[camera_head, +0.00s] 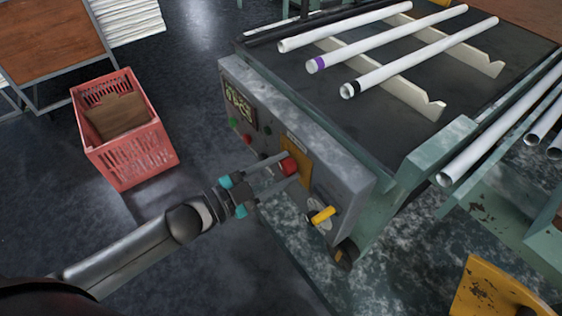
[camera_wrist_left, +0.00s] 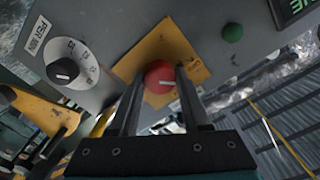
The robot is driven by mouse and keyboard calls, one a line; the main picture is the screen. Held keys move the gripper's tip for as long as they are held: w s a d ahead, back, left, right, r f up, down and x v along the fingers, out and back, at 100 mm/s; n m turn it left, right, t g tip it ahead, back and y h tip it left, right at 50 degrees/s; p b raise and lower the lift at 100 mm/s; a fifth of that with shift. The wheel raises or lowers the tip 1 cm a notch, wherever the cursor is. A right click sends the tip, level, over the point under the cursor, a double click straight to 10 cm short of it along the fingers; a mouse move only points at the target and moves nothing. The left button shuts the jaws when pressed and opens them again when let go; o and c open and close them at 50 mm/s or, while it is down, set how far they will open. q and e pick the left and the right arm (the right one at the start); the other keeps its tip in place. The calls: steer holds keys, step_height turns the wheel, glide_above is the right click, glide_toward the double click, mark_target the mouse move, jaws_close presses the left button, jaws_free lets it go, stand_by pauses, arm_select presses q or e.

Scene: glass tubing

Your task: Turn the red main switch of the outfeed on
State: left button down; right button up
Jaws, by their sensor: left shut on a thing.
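The red main switch (camera_head: 289,165) is a round red knob on a yellow plate (camera_head: 296,151) on the front of the grey control panel. In the left wrist view the red knob (camera_wrist_left: 158,80) shows a short white mark, lying nearly level in that picture. My left gripper (camera_head: 283,168) reaches the panel from the front left. In the left wrist view the fingers of my left gripper (camera_wrist_left: 158,74) stand on either side of the knob, shut on it. They hide part of its rim. My right gripper is not in view.
Green buttons and a display (camera_head: 239,104) are to the left. Tubes (camera_head: 385,37) lie on the rack above. A red crate (camera_head: 125,130) stands on the floor.

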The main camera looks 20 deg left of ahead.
arm_select(q)
steer(key=shift+r+m+p, duration=0.1)
steer(key=shift+m+p, duration=0.3)
steer(key=shift+m, duration=0.6)
steer(key=m, duration=0.2)
steer(key=shift+m+p, duration=0.3)
steer(key=shift+p, duration=0.1)
steer(key=shift+m, duration=1.1)
steer(key=shift+m+p, duration=0.3)
steer(key=shift+m, duration=0.8)
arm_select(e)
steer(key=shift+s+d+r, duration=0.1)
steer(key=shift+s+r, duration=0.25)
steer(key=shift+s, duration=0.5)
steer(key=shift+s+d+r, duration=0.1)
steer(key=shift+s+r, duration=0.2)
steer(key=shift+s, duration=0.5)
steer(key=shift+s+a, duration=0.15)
arm_select(q)
steer(key=shift+c, duration=1.8)
jaws_free()
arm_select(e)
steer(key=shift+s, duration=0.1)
